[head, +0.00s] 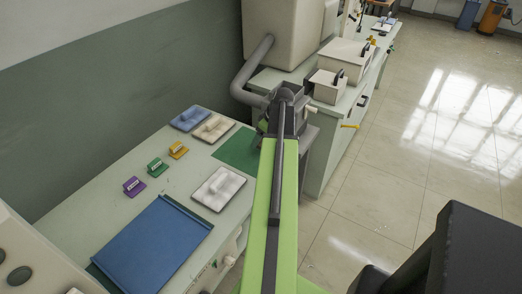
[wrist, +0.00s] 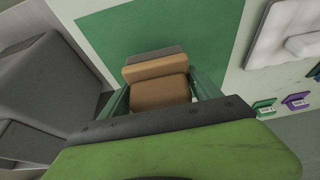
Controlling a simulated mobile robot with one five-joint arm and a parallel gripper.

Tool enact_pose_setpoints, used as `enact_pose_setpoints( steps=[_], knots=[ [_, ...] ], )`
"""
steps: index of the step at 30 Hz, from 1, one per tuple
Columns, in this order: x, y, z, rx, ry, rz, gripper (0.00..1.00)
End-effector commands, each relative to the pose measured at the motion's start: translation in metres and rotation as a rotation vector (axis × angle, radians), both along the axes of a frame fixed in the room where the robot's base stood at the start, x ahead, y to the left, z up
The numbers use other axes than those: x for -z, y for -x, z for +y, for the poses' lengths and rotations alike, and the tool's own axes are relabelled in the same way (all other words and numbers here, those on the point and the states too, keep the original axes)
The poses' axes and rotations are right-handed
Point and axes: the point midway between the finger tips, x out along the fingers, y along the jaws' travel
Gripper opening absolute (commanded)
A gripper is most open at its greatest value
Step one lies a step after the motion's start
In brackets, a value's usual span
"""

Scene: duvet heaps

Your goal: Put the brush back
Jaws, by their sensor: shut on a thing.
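My gripper (wrist: 157,92) is shut on a tan-brown block-like thing with a grey strip along its far edge, which looks like the brush (wrist: 160,88). In the wrist view the brush sits between the two green fingers, over a flat green mat (wrist: 120,30). I cannot tell whether it touches the mat. In the head view the same green mat (head: 237,151) lies on the pale worktop beside the end of my arm. The brush and the fingertips are hidden there behind my arm.
White (head: 218,188), cream (head: 213,128) and blue (head: 189,118) padded pieces lie on the worktop. Small yellow (head: 179,150), green (head: 157,168) and purple (head: 134,187) handled pieces stand left. A cabinet with a grey pipe (head: 247,75) stands behind.

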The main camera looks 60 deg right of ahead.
Motion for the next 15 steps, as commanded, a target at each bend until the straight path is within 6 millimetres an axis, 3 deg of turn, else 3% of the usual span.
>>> enact_pose_setpoints(
  steps=[5, 12, 15],
  knots=[
    [0.002, -0.003, 0.001, 0.001, 0.001, 0.0, 0.28],
    [0.041, -0.002, 0.0, 0.002, 0.0, 0.0, 0.28],
    [0.045, -0.002, 0.0, 0.002, 0.0, 0.0, 0.28]
  ],
)
